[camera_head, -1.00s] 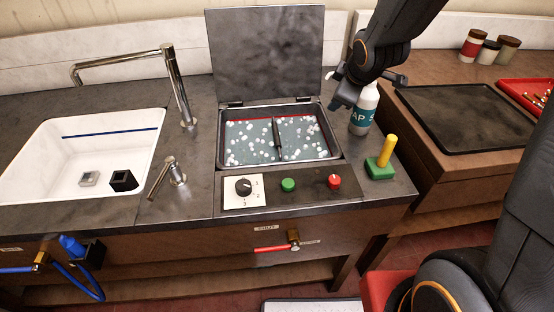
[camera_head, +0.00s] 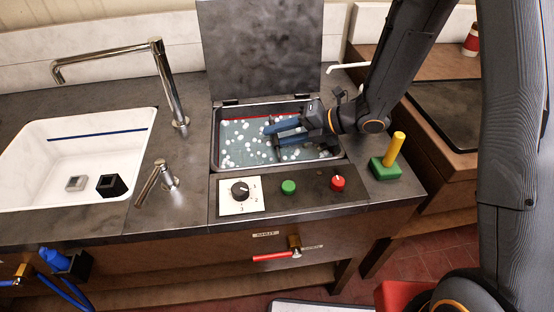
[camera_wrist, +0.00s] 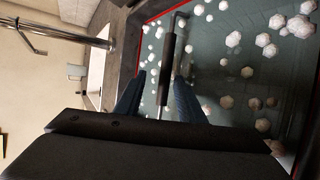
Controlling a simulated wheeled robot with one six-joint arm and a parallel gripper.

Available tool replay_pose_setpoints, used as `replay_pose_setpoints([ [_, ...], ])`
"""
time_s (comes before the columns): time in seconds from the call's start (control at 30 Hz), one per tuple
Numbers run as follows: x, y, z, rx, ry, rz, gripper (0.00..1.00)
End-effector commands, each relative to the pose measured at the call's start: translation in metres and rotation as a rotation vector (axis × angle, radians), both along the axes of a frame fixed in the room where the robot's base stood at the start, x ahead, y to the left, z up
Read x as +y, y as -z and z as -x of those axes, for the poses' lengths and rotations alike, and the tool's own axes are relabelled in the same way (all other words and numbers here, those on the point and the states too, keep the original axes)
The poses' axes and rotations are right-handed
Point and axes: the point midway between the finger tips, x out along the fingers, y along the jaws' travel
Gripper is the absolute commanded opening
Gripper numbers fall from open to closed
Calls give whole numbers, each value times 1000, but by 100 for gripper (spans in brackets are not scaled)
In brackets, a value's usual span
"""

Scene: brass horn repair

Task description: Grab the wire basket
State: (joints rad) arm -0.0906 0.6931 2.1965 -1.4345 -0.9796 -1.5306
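My gripper (camera_head: 270,134) reaches in from the right over the open tank (camera_head: 215,150). Its two fingers are apart and nothing is held. The wire basket's upright handle, with a black grip bar (camera_wrist: 167,70), shows in the wrist view. The near end of the bar appears between my fingers (camera_wrist: 160,97), with no visible contact. In the head view my fingers hide most of the handle. The basket itself sits in the grey-green liquid under white foam and is barely visible.
The tank lid (camera_head: 260,50) stands open behind. A white sink (camera_head: 60,140) with a tall faucet (camera_head: 170,85) is at left. A dial (camera_head: 240,190), green button (camera_head: 288,187) and red knob (camera_head: 338,184) line the front. A green block with yellow peg (camera_head: 388,158) stands at right.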

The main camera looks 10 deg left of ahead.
Motion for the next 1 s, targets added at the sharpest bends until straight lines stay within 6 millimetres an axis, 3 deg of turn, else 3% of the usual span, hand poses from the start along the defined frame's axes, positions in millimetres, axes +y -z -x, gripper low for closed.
replay_pose_setpoints([
  [0.53,43,32,-16,2,3,2,36],
  [0.87,47,35,-18,1,6,2,36],
  [1.0,47,35,-18,1,6,2,12],
])
